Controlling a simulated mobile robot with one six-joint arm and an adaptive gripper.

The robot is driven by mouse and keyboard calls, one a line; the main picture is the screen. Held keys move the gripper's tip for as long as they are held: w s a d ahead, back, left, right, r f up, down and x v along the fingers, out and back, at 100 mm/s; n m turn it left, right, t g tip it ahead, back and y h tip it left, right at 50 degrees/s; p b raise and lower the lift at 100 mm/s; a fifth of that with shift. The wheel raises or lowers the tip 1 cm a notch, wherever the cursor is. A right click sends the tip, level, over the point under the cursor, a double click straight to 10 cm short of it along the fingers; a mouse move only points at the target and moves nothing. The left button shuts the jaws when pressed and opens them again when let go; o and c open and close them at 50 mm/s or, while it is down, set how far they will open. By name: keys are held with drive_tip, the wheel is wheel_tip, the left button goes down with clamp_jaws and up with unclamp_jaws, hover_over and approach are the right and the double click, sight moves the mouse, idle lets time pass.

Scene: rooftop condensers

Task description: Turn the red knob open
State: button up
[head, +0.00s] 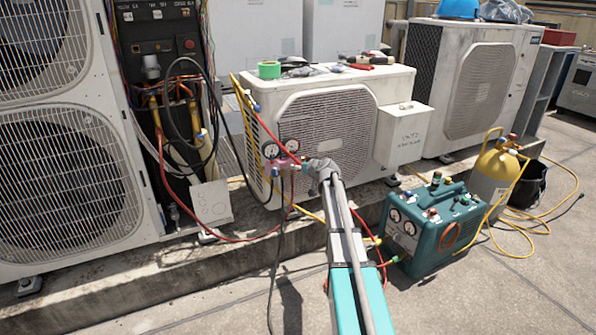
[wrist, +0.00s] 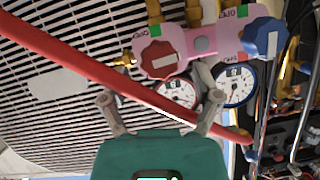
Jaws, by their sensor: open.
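The red knob (wrist: 158,60) sits on the pink body of the gauge manifold (wrist: 202,44), with a pale bar across its face. A blue knob (wrist: 263,38) is at the other end of the body, with two round gauges between and below them in the wrist view. My gripper (wrist: 160,106) is open and empty, its fingers apart and pointing toward the manifold, short of the red knob. In the head view the manifold (head: 281,167) hangs before the small condenser, and my gripper (head: 322,172) is just right of it. The knob's contact side is partly hard to see there.
A red hose (wrist: 70,57) slants across the wrist view, past the left fingertip and over or behind the right finger; I cannot tell which. The small condenser (head: 394,83) stands close behind. A teal recovery machine (head: 432,232) and a yellow cylinder (head: 492,174) stand at right.

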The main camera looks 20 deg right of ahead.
drive_tip(key=shift+b+x, duration=0.3)
drive_tip(key=shift+x, duration=0.9)
clamp_jaws()
